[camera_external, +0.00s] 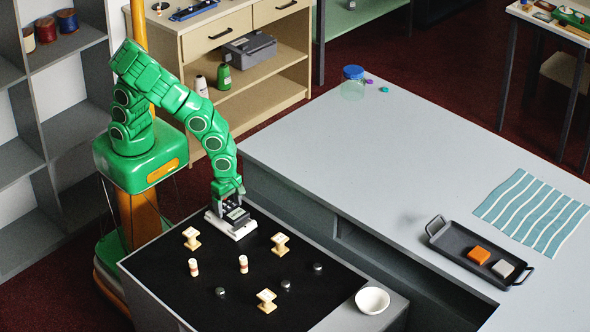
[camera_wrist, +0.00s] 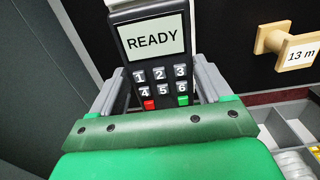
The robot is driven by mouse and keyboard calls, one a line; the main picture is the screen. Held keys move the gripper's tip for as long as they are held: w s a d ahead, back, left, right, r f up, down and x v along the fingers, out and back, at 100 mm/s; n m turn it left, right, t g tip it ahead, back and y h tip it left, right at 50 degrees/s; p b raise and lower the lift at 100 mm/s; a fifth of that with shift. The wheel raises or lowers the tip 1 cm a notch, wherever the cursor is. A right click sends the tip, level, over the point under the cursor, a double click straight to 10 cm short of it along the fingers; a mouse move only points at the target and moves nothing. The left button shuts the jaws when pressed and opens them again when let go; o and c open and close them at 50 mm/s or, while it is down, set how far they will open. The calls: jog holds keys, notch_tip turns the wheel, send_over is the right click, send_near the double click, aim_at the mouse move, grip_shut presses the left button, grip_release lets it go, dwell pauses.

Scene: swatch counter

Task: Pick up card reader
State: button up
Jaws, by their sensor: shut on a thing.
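The card reader (camera_external: 233,220) is a pale and dark device at the back corner of the black counter top (camera_external: 190,275). In the wrist view the card reader (camera_wrist: 157,45) shows a lit screen reading READY and a dark keypad with white, red and green keys. My gripper (camera_external: 236,200) reaches down onto it from above. In the wrist view the grey fingers of my gripper (camera_wrist: 158,92) stand on both sides of the keypad, shut on the card reader. The lower keys are hidden behind my gripper. I cannot tell whether the reader touches the counter.
Wooden pieces (camera_external: 191,238), small cylinders (camera_external: 243,264) and dark knobs (camera_external: 317,268) stand on the black top. A white bowl (camera_external: 372,300) is at its right corner. The grey table (camera_external: 400,160) holds a black tray (camera_external: 455,236), a striped cloth (camera_external: 532,212) and a blue-lidded jar (camera_external: 353,83).

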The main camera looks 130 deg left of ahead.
jog(key=s+r, duration=0.2)
jog(key=r, duration=0.1)
jog(key=s+r, duration=0.3)
jog(key=shift+s+d+r, duration=0.15)
jog(key=shift+s+r, duration=0.15)
jog(key=s+r, duration=0.3)
jog(key=s, duration=0.5)
jog(key=shift+s+d+r, duration=0.2)
jog(key=shift+d+r, duration=0.05)
